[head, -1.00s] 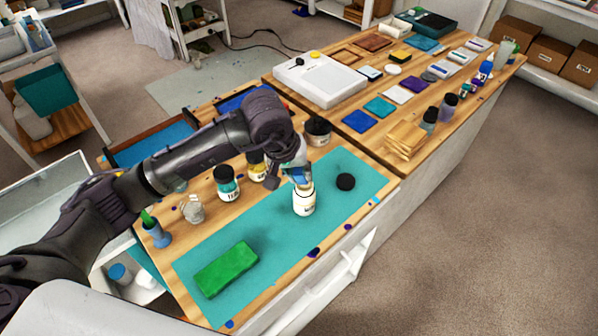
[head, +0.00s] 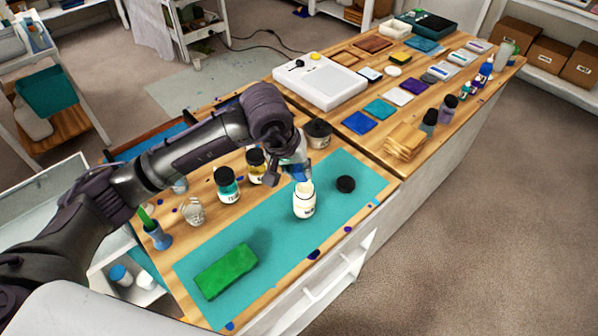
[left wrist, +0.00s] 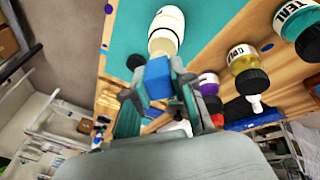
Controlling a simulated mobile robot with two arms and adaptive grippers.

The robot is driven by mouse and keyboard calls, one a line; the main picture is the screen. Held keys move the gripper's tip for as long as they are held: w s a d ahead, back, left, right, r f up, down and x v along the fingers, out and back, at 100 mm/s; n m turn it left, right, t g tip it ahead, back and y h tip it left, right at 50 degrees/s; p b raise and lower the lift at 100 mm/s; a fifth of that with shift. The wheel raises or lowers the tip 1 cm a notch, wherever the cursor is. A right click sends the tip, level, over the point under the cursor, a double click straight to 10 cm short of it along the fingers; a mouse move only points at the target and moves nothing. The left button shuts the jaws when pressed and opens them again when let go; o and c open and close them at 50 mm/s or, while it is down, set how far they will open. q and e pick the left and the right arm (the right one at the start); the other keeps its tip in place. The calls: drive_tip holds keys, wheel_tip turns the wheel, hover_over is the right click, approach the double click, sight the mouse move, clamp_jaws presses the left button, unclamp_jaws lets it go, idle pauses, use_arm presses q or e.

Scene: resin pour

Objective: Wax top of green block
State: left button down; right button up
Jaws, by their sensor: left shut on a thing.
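The green block (head: 226,270) lies flat on the teal mat (head: 270,245) near its lower left end. An open white jar (head: 304,201) stands on the mat, its mouth showing. A black lid (head: 345,184) lies on the mat to the jar's right. My left gripper (head: 297,172) is just above and behind the jar, far from the block. In the left wrist view my left gripper (left wrist: 158,92) is shut on a small blue pad (left wrist: 157,77), whose end points toward the white jar (left wrist: 167,30). My right gripper is not in view.
A teal-labelled jar (head: 227,185), a yellow jar (head: 256,166) and a dark-lidded jar (head: 317,132) stand behind the mat. A clear cup (head: 193,212) and a blue cup (head: 157,236) are at left. The mat between jar and block is clear.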

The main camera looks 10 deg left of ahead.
sight(298, 168)
use_arm(q)
drive_tip(key=shift+r+p, duration=0.7)
drive_tip(key=shift+r, duration=1.85)
drive_tip(key=shift+s, duration=0.1)
drive_tip(key=s+a+r+m+b, duration=0.2)
drive_tip(key=s+a, duration=0.4)
drive_tip(key=s, duration=0.4)
drive_tip(key=shift+s+a+m+g+h, duration=0.15)
drive_tip(key=shift+a+m+g+h, duration=0.15)
drive_tip(key=shift+a+m+h, duration=0.1)
